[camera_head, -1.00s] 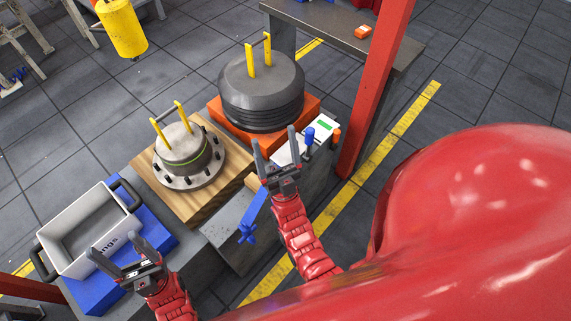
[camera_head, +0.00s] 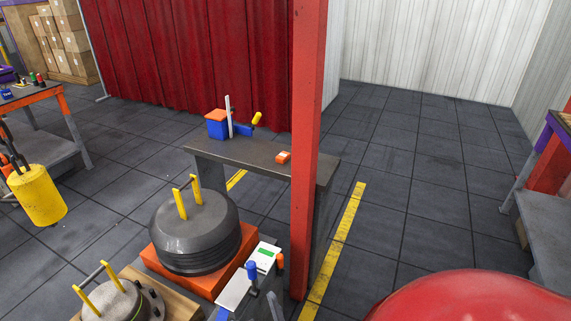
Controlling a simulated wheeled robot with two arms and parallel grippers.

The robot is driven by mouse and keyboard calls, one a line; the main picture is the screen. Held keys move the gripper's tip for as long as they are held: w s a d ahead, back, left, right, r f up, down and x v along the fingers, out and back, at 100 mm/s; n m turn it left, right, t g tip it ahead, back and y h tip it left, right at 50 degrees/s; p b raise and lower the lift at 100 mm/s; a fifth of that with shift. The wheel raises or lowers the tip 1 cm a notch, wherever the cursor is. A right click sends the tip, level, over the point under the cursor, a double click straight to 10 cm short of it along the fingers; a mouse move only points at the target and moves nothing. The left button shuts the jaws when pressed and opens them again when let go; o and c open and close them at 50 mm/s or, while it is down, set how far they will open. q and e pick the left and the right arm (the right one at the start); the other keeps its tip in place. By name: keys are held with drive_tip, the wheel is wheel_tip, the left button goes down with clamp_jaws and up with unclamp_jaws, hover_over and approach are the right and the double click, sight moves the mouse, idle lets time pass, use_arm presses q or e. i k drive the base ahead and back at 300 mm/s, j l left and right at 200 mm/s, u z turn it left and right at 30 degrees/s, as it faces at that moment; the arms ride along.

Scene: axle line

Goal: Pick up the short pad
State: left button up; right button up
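No part is clearly marked as the short pad. A small orange block (camera_head: 283,157) lies flat on the dark bench top (camera_head: 262,160) beside the red post, and I cannot tell whether it is the pad. A grey finger tip that looks like part of my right gripper (camera_head: 275,306) shows at the bottom edge, just below the white plate. The rest of that gripper is cut off, so its opening is hidden. My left gripper is out of view.
A red post (camera_head: 305,150) stands before the bench. A dark drum (camera_head: 195,235) rests on an orange base (camera_head: 165,272). A white plate (camera_head: 235,290) is beside it.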

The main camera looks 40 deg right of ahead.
sight(283, 157)
drive_tip(key=z, duration=1.15)
drive_tip(key=i+l+u, duration=0.1)
drive_tip(key=u, duration=0.25)
drive_tip(key=l+u, duration=0.1)
drive_tip(key=u, duration=0.3)
drive_tip(key=i+l+u, duration=0.1)
drive_tip(key=u, duration=0.25)
drive_tip(key=i+l+u, duration=0.1)
drive_tip(key=l+u, duration=0.35)
drive_tip(key=l, duration=0.7)
drive_tip(key=l+u, duration=0.4)
drive_tip(key=l, duration=0.7)
